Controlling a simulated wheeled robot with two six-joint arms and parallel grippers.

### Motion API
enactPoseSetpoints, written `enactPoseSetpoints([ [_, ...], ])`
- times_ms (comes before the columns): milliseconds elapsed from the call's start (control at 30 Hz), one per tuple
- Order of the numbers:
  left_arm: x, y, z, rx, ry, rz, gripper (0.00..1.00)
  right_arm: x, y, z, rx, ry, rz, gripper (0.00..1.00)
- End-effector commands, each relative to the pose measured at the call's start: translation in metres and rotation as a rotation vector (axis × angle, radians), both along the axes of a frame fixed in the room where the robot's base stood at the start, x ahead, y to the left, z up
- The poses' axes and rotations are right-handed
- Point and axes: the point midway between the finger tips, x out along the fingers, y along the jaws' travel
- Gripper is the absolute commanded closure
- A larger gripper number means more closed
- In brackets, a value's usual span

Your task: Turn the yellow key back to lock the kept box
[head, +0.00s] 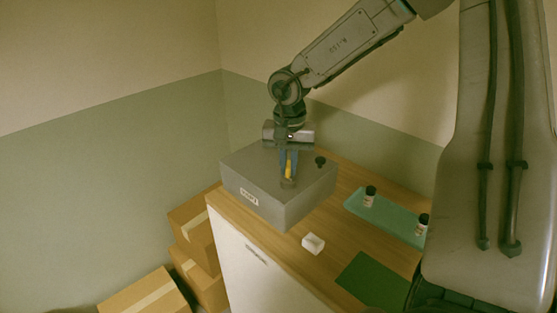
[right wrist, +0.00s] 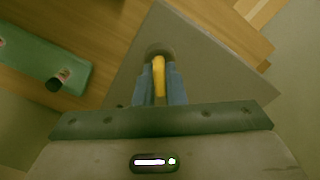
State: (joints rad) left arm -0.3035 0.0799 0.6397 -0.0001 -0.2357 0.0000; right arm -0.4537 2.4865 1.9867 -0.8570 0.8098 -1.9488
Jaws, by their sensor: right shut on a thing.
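The kept box (head: 270,190) is a grey closed box with a white label on its front, standing on the wooden cabinet top. The yellow key (head: 289,169) stands upright in a round lock on the box's lid. My right gripper (head: 288,172) points down over the lid, its blue fingers shut on the key. In the right wrist view the key (right wrist: 159,76) shows between the two fingers (right wrist: 159,82), its lower end at the dark round lock. The label's writing is too small to read. My left gripper is not in view.
A black knob (head: 320,162) sits on the box's lid. A teal tray (head: 390,216) with two small dark-capped bottles lies at the right. A small white block (head: 313,244) and a dark green mat (head: 372,284) lie in front. Cardboard boxes (head: 194,232) stand left of the cabinet.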

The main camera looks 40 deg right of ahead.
Motion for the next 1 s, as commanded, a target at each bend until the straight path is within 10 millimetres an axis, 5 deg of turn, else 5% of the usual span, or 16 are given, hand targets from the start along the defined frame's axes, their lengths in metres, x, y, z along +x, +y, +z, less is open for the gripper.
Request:
enactPoseSetpoints([
  [600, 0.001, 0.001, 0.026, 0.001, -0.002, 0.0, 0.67, -0.001, 0.0, 0.001, 0.001, 0.003, 0.847, 1.0],
  [767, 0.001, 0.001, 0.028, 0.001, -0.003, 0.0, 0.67, -0.001, 0.0, 0.0, 0.001, 0.002, 0.968, 1.0],
  [800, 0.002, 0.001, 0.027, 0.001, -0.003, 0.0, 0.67, -0.001, 0.0, -0.001, 0.0, 0.002, 0.964, 0.82],
  [867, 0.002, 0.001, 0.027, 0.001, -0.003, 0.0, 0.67, -0.001, 0.0, -0.001, 0.0, 0.002, 0.962, 0.7],
  [1000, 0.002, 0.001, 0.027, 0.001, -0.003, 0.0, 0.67, 0.0, 0.0, -0.001, 0.0, 0.002, 0.961, 0.67],
])
